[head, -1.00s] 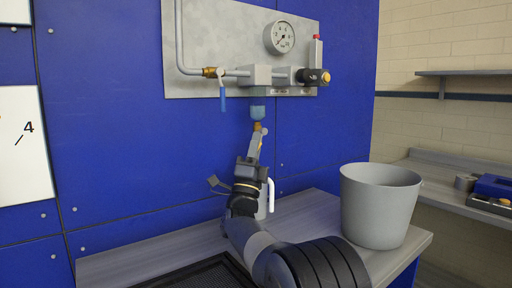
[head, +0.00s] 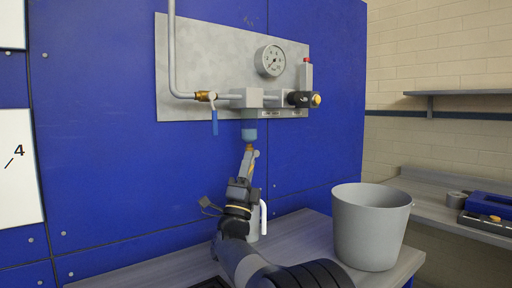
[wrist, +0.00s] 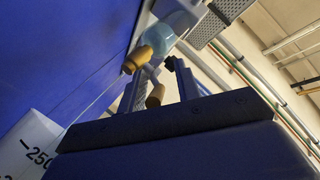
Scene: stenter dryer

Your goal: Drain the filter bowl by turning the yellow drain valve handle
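The filter bowl (head: 250,131) is a pale blue cup under the grey block on the wall panel. A brass drain fitting (head: 249,148) hangs below it and also shows in the wrist view (wrist: 139,59). My gripper (head: 250,160) points up just below the fitting. In the wrist view, its two fingers (wrist: 157,82) stand apart, with a yellow-brown handle-like piece (wrist: 155,95) between them. A gap shows beside the right finger; contact on the left is unclear.
A grey bucket (head: 368,232) stands on the bench (head: 300,228) to the right. A blue-handled valve (head: 214,121), a gauge (head: 270,60) and a black knob (head: 301,99) are on the panel above. Open space lies between my arm and the bucket.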

